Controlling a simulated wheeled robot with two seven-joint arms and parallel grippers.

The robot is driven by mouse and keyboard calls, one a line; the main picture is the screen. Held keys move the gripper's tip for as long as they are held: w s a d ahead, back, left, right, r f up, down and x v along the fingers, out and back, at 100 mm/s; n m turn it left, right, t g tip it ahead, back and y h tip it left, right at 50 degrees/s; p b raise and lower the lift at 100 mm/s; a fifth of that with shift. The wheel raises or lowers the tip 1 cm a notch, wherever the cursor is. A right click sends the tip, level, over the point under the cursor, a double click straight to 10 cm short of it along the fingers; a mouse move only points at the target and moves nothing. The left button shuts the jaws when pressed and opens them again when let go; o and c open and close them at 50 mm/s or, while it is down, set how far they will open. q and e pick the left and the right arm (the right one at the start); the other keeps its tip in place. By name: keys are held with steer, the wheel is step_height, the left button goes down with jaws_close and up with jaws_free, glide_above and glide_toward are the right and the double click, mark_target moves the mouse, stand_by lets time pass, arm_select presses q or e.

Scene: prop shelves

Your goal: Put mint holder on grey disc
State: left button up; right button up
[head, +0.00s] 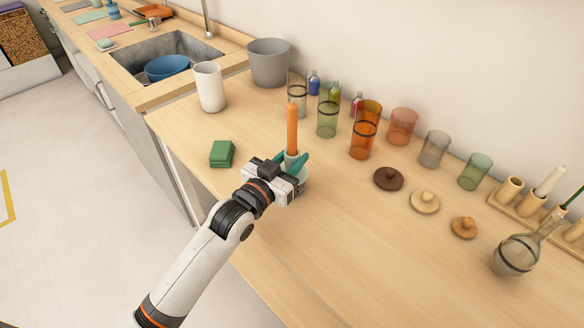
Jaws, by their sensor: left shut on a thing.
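The pale mint holder (291,160) stands upright with an orange candle (292,130) in it, in the middle of the head view. My left gripper (292,162) is shut on the holder, its teal fingers on either side of it. A small part of a grey disc (303,187) shows beside the gripper, low at the holder's right. The gripper body hides most of the disc and the holder's base, so I cannot tell whether they touch. My right gripper is not in view.
Green blocks (221,153) lie to the left. Several glasses, including an amber one (366,130), stand behind. Round lids, such as the dark brown one (388,178), lie to the right. A flask (515,257) stands far right. The wooden counter (350,235) is clear in front.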

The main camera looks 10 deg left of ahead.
arm_select(q)
steer(key=shift+f, duration=1.25)
steer(key=o, duration=1.1)
steer(key=shift+f, duration=0.15)
steer(key=b+v, duration=0.1)
steer(key=v, duration=1.1)
